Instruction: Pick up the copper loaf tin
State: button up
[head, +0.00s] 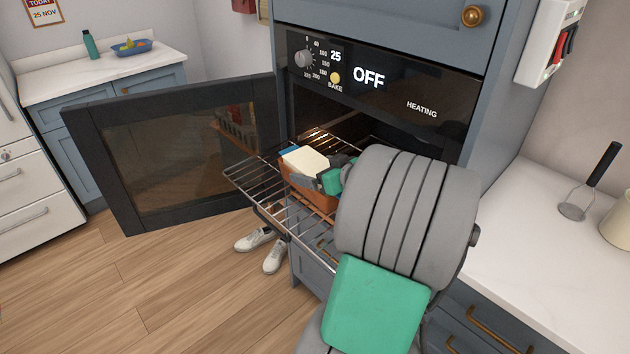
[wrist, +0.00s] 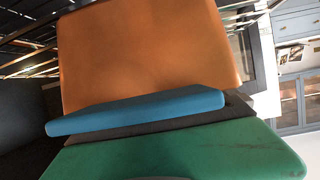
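The copper loaf tin (head: 318,196) is on the pulled-out oven rack, with a pale cream block (head: 305,160) at its top. My gripper (head: 312,176) is at the tin, a grey finger across its near side and a green part beside its right end. A blue piece (head: 289,150) shows behind the cream block. In the wrist view, a broad copper-orange face (wrist: 150,50) fills the upper middle, with a blue pad (wrist: 135,112) right in front of it. Whether both fingers press on the tin is hidden. My arm covers the tin's right side.
The wire rack (head: 240,178) sticks out of the open oven, whose panel reads OFF. The dark oven door (head: 95,150) stands open to the left. A white counter (head: 540,230) lies to the right. White shoes (head: 273,257) are on the floor below the rack.

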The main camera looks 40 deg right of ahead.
jog(key=c, duration=1.5)
jog(key=shift+r, duration=0.1)
